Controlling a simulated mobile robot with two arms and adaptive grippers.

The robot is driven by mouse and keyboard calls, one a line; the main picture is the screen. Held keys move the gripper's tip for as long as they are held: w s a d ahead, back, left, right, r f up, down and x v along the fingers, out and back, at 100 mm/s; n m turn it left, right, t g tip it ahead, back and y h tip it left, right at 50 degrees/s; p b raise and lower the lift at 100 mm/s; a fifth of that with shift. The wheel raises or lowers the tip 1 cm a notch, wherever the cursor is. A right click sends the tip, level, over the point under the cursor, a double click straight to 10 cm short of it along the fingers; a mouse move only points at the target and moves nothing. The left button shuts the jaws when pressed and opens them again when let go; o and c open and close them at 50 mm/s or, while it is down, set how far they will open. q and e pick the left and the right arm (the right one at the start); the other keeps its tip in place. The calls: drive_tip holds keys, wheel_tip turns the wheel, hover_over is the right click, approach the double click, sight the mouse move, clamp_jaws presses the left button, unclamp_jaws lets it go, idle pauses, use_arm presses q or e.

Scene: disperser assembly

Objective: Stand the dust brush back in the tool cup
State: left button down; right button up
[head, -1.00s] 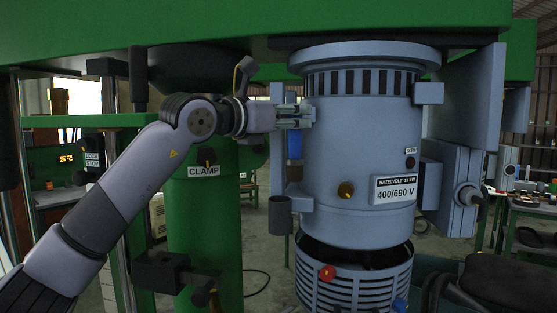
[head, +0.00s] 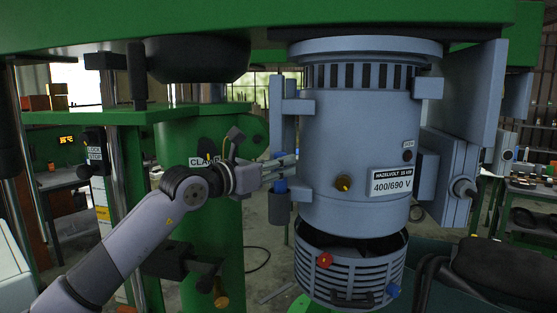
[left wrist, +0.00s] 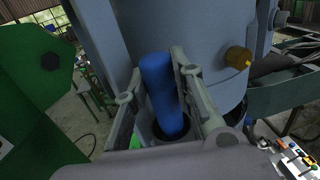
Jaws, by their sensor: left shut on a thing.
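The dust brush shows as a blue handle (left wrist: 162,92) between the fingers of my left gripper (left wrist: 156,66) in the left wrist view. My left gripper (head: 286,167) is shut on it. In the head view a short blue piece of the brush (head: 281,186) shows below the fingers. The dark tool cup (head: 279,208) is mounted at the left side of the grey motor housing. The brush stands roughly upright, with its lower end at the cup's mouth and apparently inside it. The cup's dark rim (left wrist: 185,134) shows around its lower end. My right gripper is not in view.
The green clamp column (head: 195,240) is behind my left arm. A green beam (head: 250,28) crosses above.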

use_arm(q)
drive_tip(key=shift+w+a, duration=0.1)
drive_tip(key=c, duration=1.4)
unclamp_jaws()
drive_tip(key=shift+o, duration=0.2)
drive_tip(key=shift+r, duration=0.1)
